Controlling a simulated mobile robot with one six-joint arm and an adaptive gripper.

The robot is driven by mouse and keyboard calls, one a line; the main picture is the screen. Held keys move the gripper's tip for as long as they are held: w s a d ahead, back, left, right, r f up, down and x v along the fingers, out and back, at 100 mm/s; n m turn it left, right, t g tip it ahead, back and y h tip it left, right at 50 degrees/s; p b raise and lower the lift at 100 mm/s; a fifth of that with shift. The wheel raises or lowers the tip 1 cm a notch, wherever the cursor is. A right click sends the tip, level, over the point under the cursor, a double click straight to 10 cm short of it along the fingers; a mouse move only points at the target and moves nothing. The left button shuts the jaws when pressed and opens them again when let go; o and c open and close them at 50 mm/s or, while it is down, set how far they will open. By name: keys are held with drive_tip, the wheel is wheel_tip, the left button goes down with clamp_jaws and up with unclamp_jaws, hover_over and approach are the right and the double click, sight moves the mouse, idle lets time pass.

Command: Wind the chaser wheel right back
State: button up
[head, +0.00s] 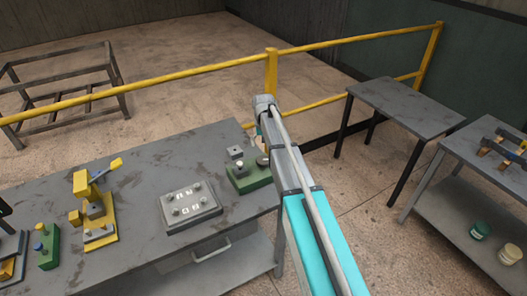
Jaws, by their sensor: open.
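I cannot tell for certain which thing is the chaser wheel. A green-based device (254,183) with grey blocks on top stands at the right end of the near workbench (150,160), partly behind my arm.
A grey panel box (191,206) with knobs and a yellow lever press (97,205) stand on the bench. A yellow railing (170,79) runs behind. An empty grey table (404,104) stands at right.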

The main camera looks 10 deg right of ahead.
sight(263, 159)
wheel_tip(263, 159, up, 5)
drive_tip(key=m+p, duration=0.4)
drive_tip(key=shift+r, duration=0.15)
drive_tip(key=shift+f, duration=0.2)
wheel_tip(263, 159, down, 14)
drive_tip(key=b, duration=1.4)
drive_tip(key=shift+r, duration=0.25)
